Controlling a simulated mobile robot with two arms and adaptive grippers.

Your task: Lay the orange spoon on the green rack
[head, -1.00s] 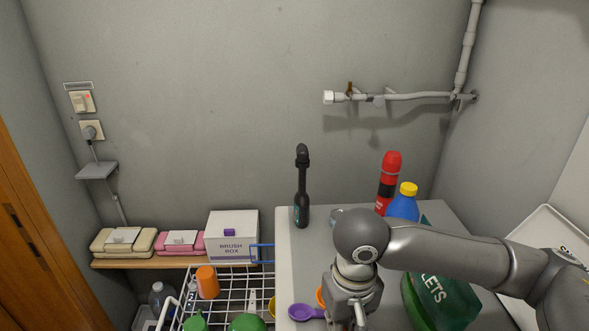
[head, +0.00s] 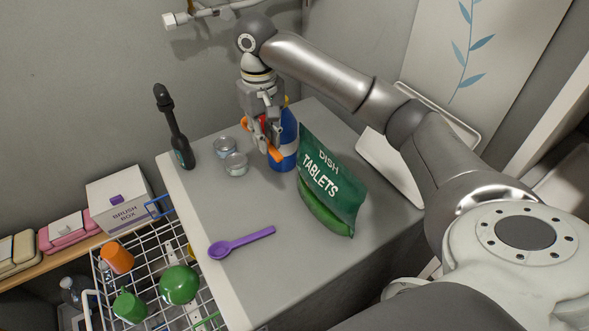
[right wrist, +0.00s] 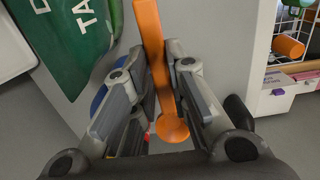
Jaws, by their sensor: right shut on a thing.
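My right gripper (head: 267,140) is above the back of the grey worktop (head: 215,205), beside a blue bottle (head: 284,150). It is shut on the orange spoon (head: 275,154), whose ends show on either side of the fingers. In the right wrist view the orange spoon (right wrist: 150,30) runs between the fingers, with its round bowl nearest the camera. A white wire rack (head: 101,272) stands at the lower left, beside the worktop. A short green strip (head: 207,322) shows at its bottom edge, but I cannot tell whether it is the green rack. My left gripper is out of view.
A purple spoon (head: 240,244) lies near the worktop's front left. A green tablets bag (head: 333,180), two small tins (head: 236,164) and a black bottle (head: 175,130) stand on it. The wire rack holds a green bowl (head: 179,284), a green cup (head: 130,306) and an orange cup (head: 117,258).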

